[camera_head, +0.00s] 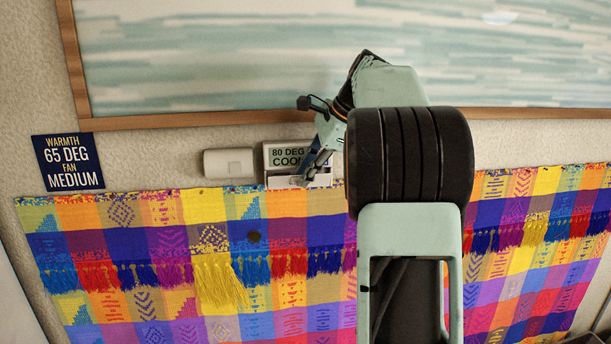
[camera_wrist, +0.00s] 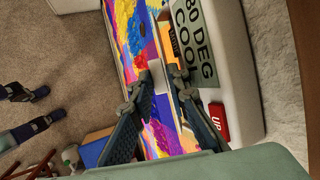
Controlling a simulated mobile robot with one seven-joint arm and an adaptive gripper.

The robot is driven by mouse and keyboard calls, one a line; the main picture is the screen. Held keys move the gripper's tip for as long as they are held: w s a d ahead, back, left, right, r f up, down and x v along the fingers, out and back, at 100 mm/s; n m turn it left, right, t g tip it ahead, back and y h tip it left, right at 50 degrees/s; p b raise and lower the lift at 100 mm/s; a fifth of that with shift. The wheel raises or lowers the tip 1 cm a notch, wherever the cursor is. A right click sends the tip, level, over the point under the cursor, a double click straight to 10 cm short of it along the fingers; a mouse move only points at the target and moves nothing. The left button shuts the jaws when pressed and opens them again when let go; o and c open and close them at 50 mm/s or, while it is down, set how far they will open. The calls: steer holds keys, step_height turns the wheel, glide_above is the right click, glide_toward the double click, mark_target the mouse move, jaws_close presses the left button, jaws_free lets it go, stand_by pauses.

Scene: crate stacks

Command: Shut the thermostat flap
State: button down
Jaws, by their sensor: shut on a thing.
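The thermostat (camera_head: 268,157) is a white box on the wall with a grey display reading 80 DEG and COOL, partly hidden by my gripper. In the wrist view, its body (camera_wrist: 240,75) shows the display and a red UP button (camera_wrist: 219,122). The pale flap (camera_head: 279,183) stands out from the lower part of the thermostat. My gripper (camera_head: 308,172) is at the thermostat's lower front. In the wrist view, my gripper (camera_wrist: 166,84) has its fingers on either side of the flap's pale edge (camera_wrist: 160,74), shut on it. The contact is small and partly hidden.
A blue sign (camera_head: 68,163) reads WARMTH 65 DEG, FAN MEDIUM. A blank white box (camera_head: 229,163) is left of the thermostat. A wood-framed picture (camera_head: 200,119) hangs above. A colourful tasselled cloth (camera_head: 180,250) spreads below. Carpeted floor (camera_wrist: 60,70) shows in the wrist view.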

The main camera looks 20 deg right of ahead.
steer(key=shift+w+g, duration=0.1)
steer(key=shift+g, duration=0.2)
stand_by(0.4)
steer(key=c, duration=1.9)
jaws_free()
steer(key=shift+c, duration=0.2)
steer(key=shift+s+d+r, duration=0.15)
steer(key=shift+s+r, duration=0.05)
steer(key=shift+r, duration=0.3)
steer(key=v, duration=0.7)
steer(key=shift+f, duration=0.15)
